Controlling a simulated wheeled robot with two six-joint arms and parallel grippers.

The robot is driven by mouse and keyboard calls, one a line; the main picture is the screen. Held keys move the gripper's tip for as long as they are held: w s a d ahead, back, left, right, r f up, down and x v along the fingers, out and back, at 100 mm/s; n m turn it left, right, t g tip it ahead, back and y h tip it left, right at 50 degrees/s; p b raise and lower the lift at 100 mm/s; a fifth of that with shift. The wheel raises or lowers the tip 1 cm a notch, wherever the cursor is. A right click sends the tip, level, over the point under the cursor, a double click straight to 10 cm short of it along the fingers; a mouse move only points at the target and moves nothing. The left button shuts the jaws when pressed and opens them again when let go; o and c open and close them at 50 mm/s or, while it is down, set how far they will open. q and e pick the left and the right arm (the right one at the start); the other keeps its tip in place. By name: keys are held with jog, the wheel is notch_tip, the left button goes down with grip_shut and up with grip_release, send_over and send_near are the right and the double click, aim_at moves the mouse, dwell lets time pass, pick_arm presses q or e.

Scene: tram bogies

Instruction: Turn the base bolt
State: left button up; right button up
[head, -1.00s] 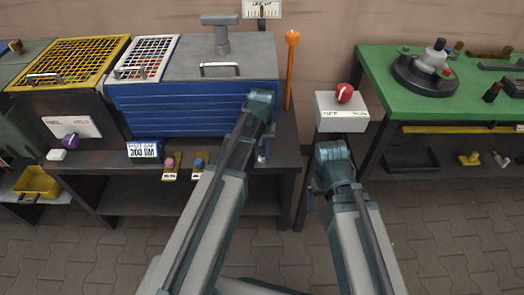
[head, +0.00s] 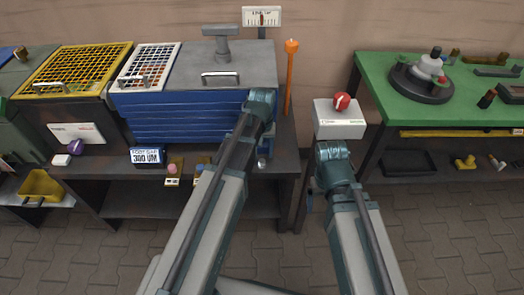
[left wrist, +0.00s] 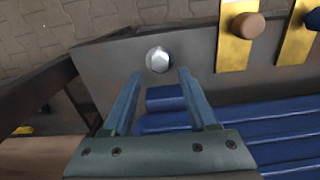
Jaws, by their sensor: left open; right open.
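The base bolt (left wrist: 158,60) is a silver hex head on the dark front face of the bench, below the blue stack. It shows small in the head view (head: 262,163), just under my left gripper (head: 266,141). In the left wrist view my left gripper (left wrist: 159,74) is open and empty. Its fingertips point at the bolt, one to each side of its line, and appear short of it. My right gripper (head: 330,170) is in front of the stand with the red knob. Its jaws are mostly hidden by its own wrist, and no held thing shows.
The blue stack (head: 170,119) with a grey lid is above the bolt. Two yellow plates with knobs (left wrist: 236,35) are beside it. A white box with a red knob (head: 340,122) and a green bench (head: 440,107) stand to the right. An orange rod (head: 289,80) stands behind.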

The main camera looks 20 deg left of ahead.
aim_at(262, 159)
pick_arm(q)
notch_tip(262, 159, up, 11)
jog(key=p, duration=0.9)
jog(key=shift+f, duration=0.2)
pick_arm(e)
notch_tip(262, 159, up, 10)
jog(key=shift+r, duration=0.25)
pick_arm(q)
jog(key=s+d+r+m+p, duration=0.3)
jog(key=s+d+r+p, duration=0.1)
jog(key=s, duration=0.3)
jog(key=s+d+r+m+y+p, duration=0.1)
jog(key=s+d+r+m+p, duration=0.2)
jog(key=s, duration=0.5)
jog(key=d+r+p, duration=0.1)
jog(key=d+p, duration=0.1)
jog(key=d, duration=0.1)
jog(key=shift+s+d+r, duration=0.15)
jog(key=shift+d+r, duration=0.2)
pick_arm(e)
notch_tip(262, 159, up, 9)
jog(key=shift+f, duration=0.2)
